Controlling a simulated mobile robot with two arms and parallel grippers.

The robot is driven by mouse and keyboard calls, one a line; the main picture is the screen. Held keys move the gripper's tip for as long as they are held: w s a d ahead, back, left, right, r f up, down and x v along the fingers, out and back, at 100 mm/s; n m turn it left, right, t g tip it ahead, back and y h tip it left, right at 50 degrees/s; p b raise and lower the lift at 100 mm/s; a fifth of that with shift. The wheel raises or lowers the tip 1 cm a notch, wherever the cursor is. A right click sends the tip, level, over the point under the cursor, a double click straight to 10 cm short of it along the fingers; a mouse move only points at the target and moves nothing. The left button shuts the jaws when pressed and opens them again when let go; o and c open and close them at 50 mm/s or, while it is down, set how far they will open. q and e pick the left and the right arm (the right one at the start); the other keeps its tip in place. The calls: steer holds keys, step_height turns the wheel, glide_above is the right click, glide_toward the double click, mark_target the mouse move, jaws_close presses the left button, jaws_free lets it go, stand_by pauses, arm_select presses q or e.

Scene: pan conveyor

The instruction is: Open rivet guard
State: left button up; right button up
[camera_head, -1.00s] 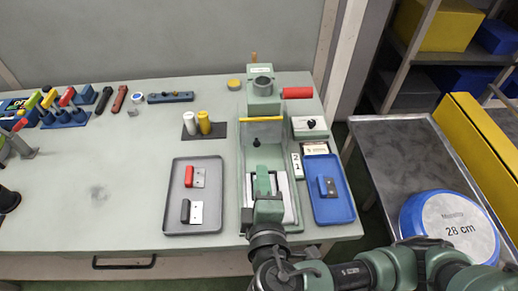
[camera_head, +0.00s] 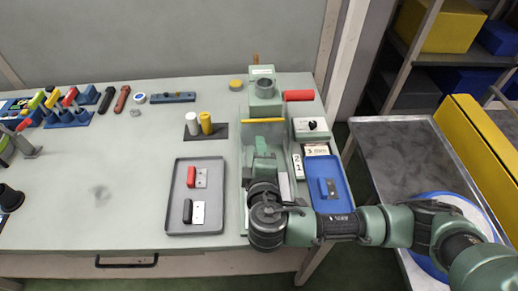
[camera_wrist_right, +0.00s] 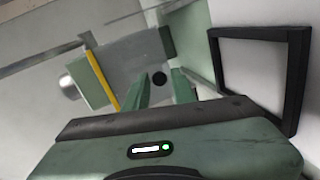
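The green riveting machine (camera_head: 262,86) stands at the back of the table, with a yellow-edged bar or panel, which looks like the guard (camera_head: 264,121), across its front. The yellow edge (camera_wrist_right: 102,79) also shows in the right wrist view. My right gripper (camera_head: 261,147) is just in front of this edge, over the green channel (camera_head: 245,160). In the right wrist view its two green fingers (camera_wrist_right: 160,88) are apart with nothing visible between them. A dark round spot (camera_wrist_right: 159,78) shows beyond the gap; contact cannot be told. My left gripper is not clearly visible.
A grey tray (camera_head: 177,215) with red-handled and black-handled parts is left of the channel. A blue tray (camera_head: 338,170) is right of it. A red cylinder (camera_head: 298,95) projects from the machine's right. White and yellow cylinders stand left. The table's left middle is clear.

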jaws_close()
steer(key=shift+f, duration=0.1)
stand_by(1.2)
